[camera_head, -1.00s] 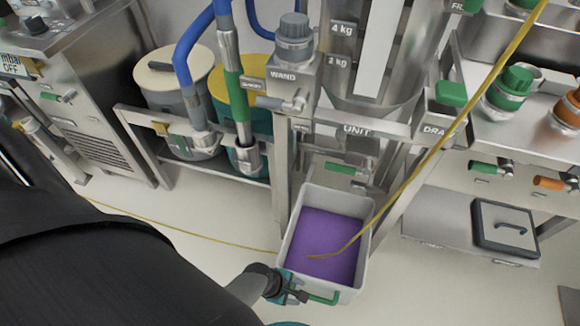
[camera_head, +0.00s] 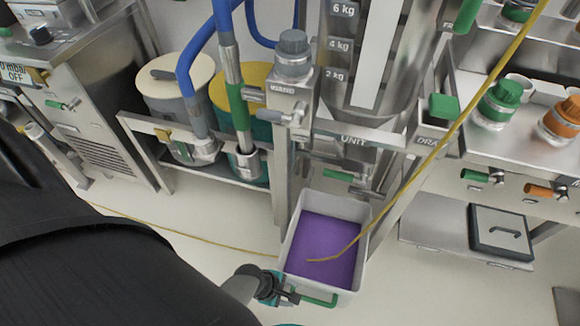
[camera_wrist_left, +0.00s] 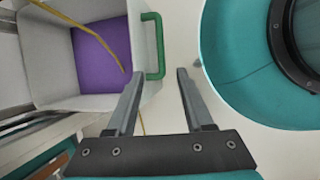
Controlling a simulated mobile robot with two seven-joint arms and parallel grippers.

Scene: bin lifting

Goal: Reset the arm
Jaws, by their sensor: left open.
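A light grey bin (camera_head: 363,215) with purple contents (camera_head: 320,245) stands on the floor below the steel unit. Its green handle (camera_head: 322,301) is on the near side and also shows in the left wrist view (camera_wrist_left: 154,45). My left gripper (camera_head: 291,297) is beside the left end of the handle. In the left wrist view its two fingers (camera_wrist_left: 158,74) are apart, with the handle just beyond the tips. Nothing is held between them. Whether a finger touches the handle is unclear. My right gripper is not in view.
A yellow cable (camera_head: 440,145) hangs across the bin and another yellow line (camera_head: 180,238) runs over the floor. Steel posts, pipes and two lidded drums (camera_head: 178,95) stand behind. A low shelf with a square lid (camera_head: 500,232) is at right. The floor at lower right is open.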

